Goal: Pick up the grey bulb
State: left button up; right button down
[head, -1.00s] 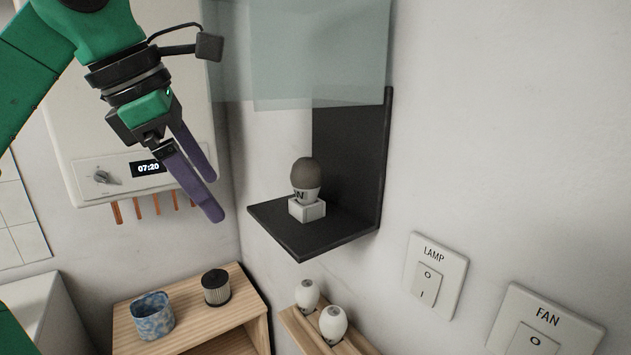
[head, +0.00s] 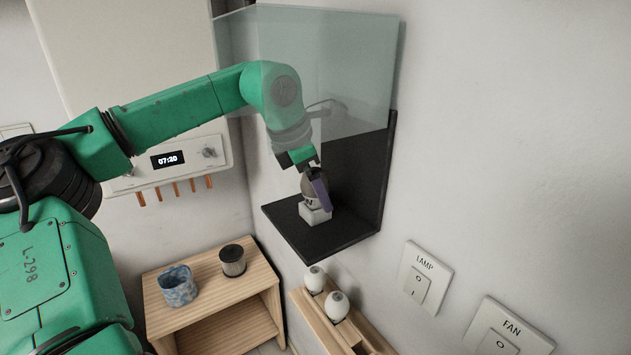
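The grey bulb (head: 309,188), with a dark grey top and a pale lower part with dark lettering, stands upright in a small white socket block (head: 315,215) on a black wall shelf (head: 345,234). My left gripper (head: 318,193) reaches down from above to the bulb. The other finger is hidden, so I cannot tell whether the gripper is closed on the bulb. My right gripper is out of view.
A clear glass panel (head: 360,62) hangs above the shelf, and my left wrist shows through it. White bulbs (head: 336,306) stand in a wooden rack (head: 372,338) below. A blue cup (head: 178,288) and dark canister (head: 232,261) stand on a wooden stand (head: 205,310). LAMP (head: 424,277) and FAN (head: 497,335) switches are right.

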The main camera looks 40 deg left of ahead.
pick_arm(q)
jog(key=shift+w+a+f, duration=0.1)
jog(key=c, duration=1.3)
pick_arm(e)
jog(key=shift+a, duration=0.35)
